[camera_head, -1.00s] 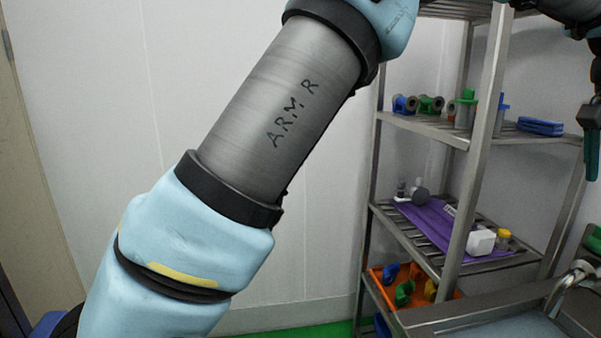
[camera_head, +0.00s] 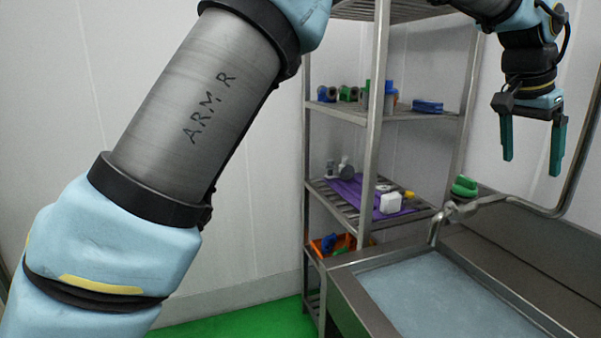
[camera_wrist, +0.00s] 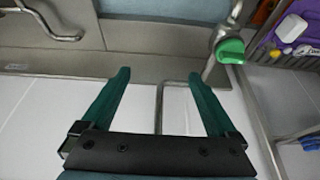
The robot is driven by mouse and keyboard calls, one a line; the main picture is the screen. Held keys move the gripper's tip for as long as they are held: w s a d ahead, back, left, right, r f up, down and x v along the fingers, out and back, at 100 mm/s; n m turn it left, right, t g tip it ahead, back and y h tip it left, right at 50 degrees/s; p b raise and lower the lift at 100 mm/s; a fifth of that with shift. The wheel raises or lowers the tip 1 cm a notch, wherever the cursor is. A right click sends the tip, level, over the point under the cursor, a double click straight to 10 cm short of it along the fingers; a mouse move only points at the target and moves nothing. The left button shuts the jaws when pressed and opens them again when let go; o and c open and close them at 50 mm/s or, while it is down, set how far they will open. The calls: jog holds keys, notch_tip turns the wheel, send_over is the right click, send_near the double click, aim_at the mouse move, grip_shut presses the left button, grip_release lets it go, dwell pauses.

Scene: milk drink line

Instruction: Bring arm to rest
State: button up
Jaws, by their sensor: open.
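My gripper (camera_head: 532,145) is at the upper right of the head view, with its two green fingers apart and pointing down. Nothing is between the fingers. It hangs in the air above the sink's back edge. My arm, marked "ARM R", is bent and crosses the left half of the head view.
A steel sink (camera_head: 350,290) with bluish water stands at lower right, with a curved tap (camera_head: 440,222). A metal shelf rack (camera_head: 375,130) behind holds small parts, a purple mat (camera_head: 350,190) and an orange bin (camera_head: 320,246). Green floor (camera_head: 235,320) shows at the bottom.

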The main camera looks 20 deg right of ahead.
jog(key=w+a+f+n+t+y, duration=0.1)
jog(key=w+a+f+n, duration=0.35)
jog(key=w+a, duration=0.95)
jog(key=w+a+f+n+t+y, duration=0.1)
jog(key=w+a+f+n, duration=0.3)
jog(key=w+a, duration=0.9)
jog(key=a+f+n+y, duration=0.1)
jog(key=a+f+n, duration=0.15)
jog(key=a, duration=0.75)
jog(key=a+f+n, duration=0.1)
jog(key=a+f, duration=0.2)
jog(key=a, duration=0.7)
jog(key=s+a+f+n, duration=0.2)
jog(key=s+a, duration=0.2)
jog(key=a, duration=0.4)
jog(key=s+a+f+n+y, duration=0.1)
jog(key=s+a+f+n, duration=0.1)
jog(key=a, duration=0.6)
jog(key=s+f, duration=0.1)
jog(key=s, duration=0.1)
jog(key=shift+s+a+f+n, duration=0.2)
jog(key=shift+s+a+n, duration=0.1)
jog(key=shift+s+n, duration=0.1)
